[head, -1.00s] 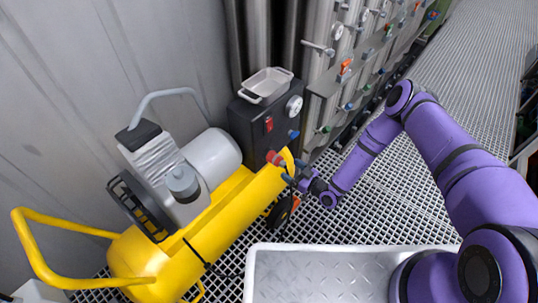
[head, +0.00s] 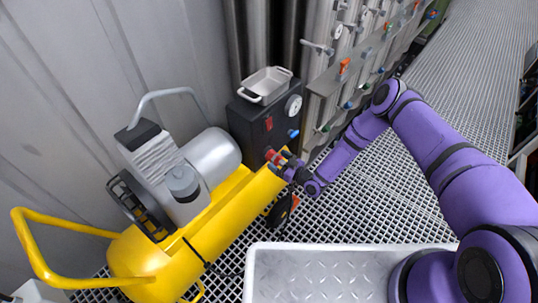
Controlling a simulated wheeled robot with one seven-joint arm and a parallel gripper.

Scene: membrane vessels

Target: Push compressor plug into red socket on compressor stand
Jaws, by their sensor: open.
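The black compressor stand (head: 247,125) is beside the back wall. Its red socket (head: 269,153) sticks out low on the front, under a blue socket (head: 293,133). My gripper (head: 281,161) is open, with its fingertips right at the red socket. Whether they touch it is too small to tell. Red shows between and just behind the fingertips; I cannot tell whether part of it is the compressor plug. No separate plug can be made out, and my gripper partly covers this spot.
The yellow compressor (head: 228,228) with its grey motor stands at left, its tank end close under my gripper. A white tray (head: 268,78) sits on the stand. Valve panels (head: 345,75) line the wall to the right. Grating floor (head: 375,205) is open to the right.

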